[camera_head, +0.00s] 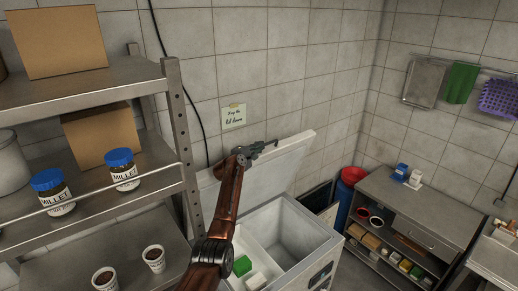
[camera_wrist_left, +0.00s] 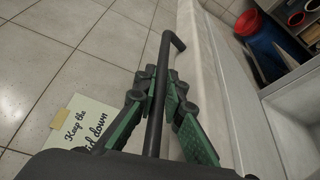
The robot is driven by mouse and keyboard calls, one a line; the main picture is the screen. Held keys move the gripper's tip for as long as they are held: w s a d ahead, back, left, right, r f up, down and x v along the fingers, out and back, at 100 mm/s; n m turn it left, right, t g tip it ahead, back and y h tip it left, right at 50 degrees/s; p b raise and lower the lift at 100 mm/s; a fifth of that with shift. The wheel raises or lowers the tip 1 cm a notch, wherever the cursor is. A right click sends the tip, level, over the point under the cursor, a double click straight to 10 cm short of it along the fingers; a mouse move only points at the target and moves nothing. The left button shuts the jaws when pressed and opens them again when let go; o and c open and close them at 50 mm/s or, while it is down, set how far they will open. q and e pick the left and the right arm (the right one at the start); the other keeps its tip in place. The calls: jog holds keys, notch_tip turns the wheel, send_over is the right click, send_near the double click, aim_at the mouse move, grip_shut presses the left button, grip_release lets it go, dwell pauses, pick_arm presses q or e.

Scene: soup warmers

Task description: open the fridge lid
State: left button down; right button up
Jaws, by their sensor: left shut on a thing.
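The white chest fridge (camera_head: 322,252) stands at the bottom centre of the head view, its inside exposed. Its white lid (camera_head: 275,168) is raised, standing steeply near the tiled wall; it also shows in the left wrist view (camera_wrist_left: 207,85). My left gripper (camera_head: 246,153) is at the lid's upper edge. In the left wrist view its green-padded fingers (camera_wrist_left: 170,105) are shut around a dark bar handle (camera_wrist_left: 163,62), whose bent end points towards the lid. How the handle joins the lid is not clear. My right gripper is out of view.
A metal shelf (camera_head: 172,105) with jars and boxes stands close on the left. A green box (camera_head: 242,265) lies inside the fridge. A blue bin (camera_head: 343,205) and metal cabinet (camera_head: 420,215) are on the right. A note (camera_head: 233,116) hangs on the wall.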

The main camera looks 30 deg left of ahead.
pick_arm(q)
jog(key=shift+r, duration=0.1)
jog(key=c, duration=2)
grip_release()
jog(key=shift+d, duration=0.1)
jog(key=shift+c, duration=0.2)
jog(key=s, duration=0.4)
jog(key=s+a, duration=0.1)
jog(key=s, duration=0.3)
jog(key=s+r, duration=0.1)
jog(key=s, duration=0.3)
jog(key=shift+a, duration=0.2)
